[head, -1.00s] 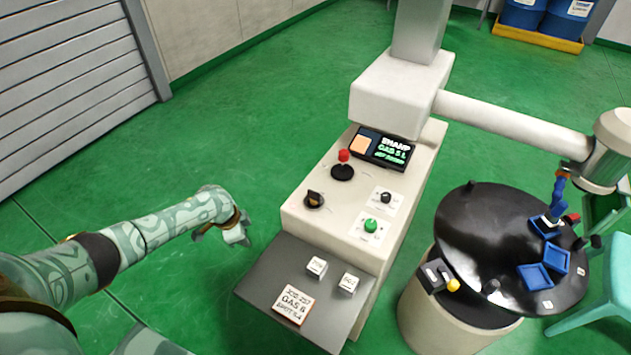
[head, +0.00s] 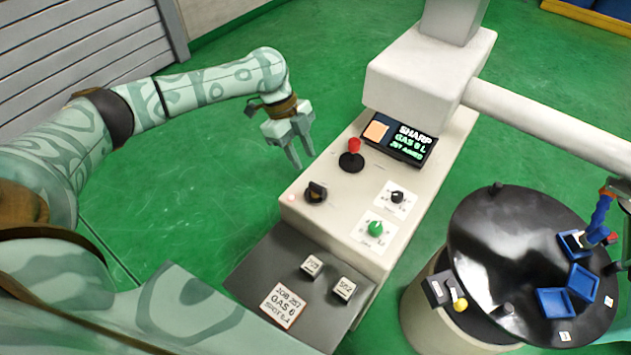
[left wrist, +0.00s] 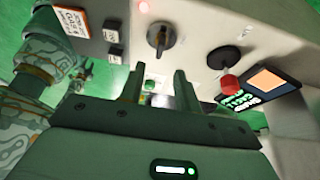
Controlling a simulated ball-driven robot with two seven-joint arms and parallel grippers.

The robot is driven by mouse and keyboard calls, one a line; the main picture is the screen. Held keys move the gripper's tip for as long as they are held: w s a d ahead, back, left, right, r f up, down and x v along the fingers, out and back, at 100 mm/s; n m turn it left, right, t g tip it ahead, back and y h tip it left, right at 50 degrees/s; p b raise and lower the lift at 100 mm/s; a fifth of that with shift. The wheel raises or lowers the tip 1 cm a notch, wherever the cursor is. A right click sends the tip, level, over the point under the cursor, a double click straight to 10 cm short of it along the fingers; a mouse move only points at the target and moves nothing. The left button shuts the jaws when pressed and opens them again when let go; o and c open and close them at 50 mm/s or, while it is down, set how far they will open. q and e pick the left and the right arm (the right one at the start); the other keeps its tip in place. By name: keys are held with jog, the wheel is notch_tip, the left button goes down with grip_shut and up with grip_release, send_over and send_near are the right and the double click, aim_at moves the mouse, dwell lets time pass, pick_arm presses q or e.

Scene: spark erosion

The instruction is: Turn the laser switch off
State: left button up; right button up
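The beige console carries a black rotary switch (head: 316,193) with a pale red lit lamp (head: 291,197) beside it. Both also show in the left wrist view, the switch (left wrist: 160,38) above the fingers and the lamp (left wrist: 143,7) at the top edge. No readable label shows which control is the laser switch. Farther back stands a red-topped lever (head: 352,155); a small black knob (head: 397,196) and a green knob (head: 376,228) sit on white plates. My left gripper (head: 303,160) is open and empty, above the console's left edge, apart from the switch. My right gripper (left wrist: 86,70) is small and unclear.
A display (head: 402,140) stands at the back, under the machine's white column. Two small blocks and a job card (head: 283,305) lie on the grey front shelf (head: 262,262). A black round table (head: 500,235) with blue trays stands right. Green floor is free to the left.

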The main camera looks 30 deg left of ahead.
aim_at(315, 184)
pick_arm(q)
jog(key=b+x, duration=0.2)
jog(key=x, duration=0.7)
grip_shut()
